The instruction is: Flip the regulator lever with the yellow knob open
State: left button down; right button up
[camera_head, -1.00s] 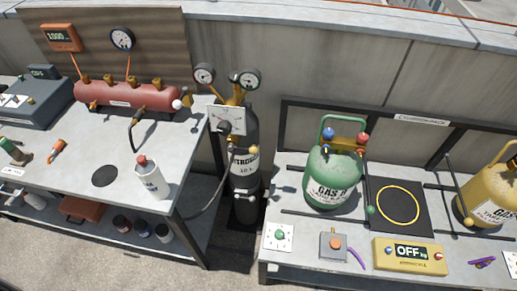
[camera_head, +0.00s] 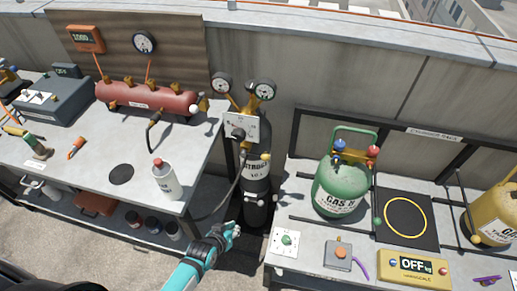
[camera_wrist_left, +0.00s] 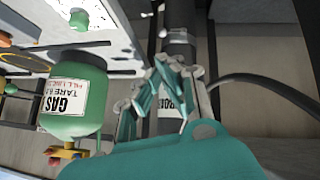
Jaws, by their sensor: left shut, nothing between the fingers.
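The nitrogen cylinder (camera_head: 257,187) stands black and upright in the gap between the two tables. Its regulator has a pale plate (camera_head: 245,128) with a dark round knob and two gauges above. A small pale yellow knob (camera_head: 266,156) shows at the plate's lower right; its lever is too small to make out clearly. My left gripper (camera_head: 234,229) is teal and shut, with nothing held, low in front of the cylinder and well below the knob. In the left wrist view my left gripper (camera_wrist_left: 163,72) overlaps the cylinder's label. The yellow knob is not clearly visible there. My right gripper is out of view.
A black hose hangs left of the cylinder. The left table (camera_head: 98,150) holds a red manifold (camera_head: 146,97) and a white bottle (camera_head: 164,181). The right table (camera_head: 325,237) holds a green gas cylinder (camera_head: 342,184) and a yellow scale display (camera_head: 412,266).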

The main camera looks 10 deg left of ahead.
pick_arm(q)
jog(key=w+d+r+n+t, duration=0.1)
jog(key=w+r, duration=0.2)
jog(key=r, duration=0.3)
jog(key=w+d+r+t, duration=0.1)
jog(key=w+r, duration=0.3)
jog(key=r, duration=0.3)
jog(key=t+h+p, duration=0.1)
jog(key=t+h, duration=0.1)
send_near(258, 155)
notch_tip(258, 155, up, 4)
jog(key=s, duration=0.2)
jog(key=shift+s+d+f+n, duration=0.1)
jog(key=shift+d+f+n, duration=0.1)
jog(key=shift+d+n, duration=0.15)
jog(key=p+x, duration=0.1)
jog(key=x, duration=0.9)
jog(key=shift+a, duration=0.15)
jog(key=shift+a, duration=0.1)
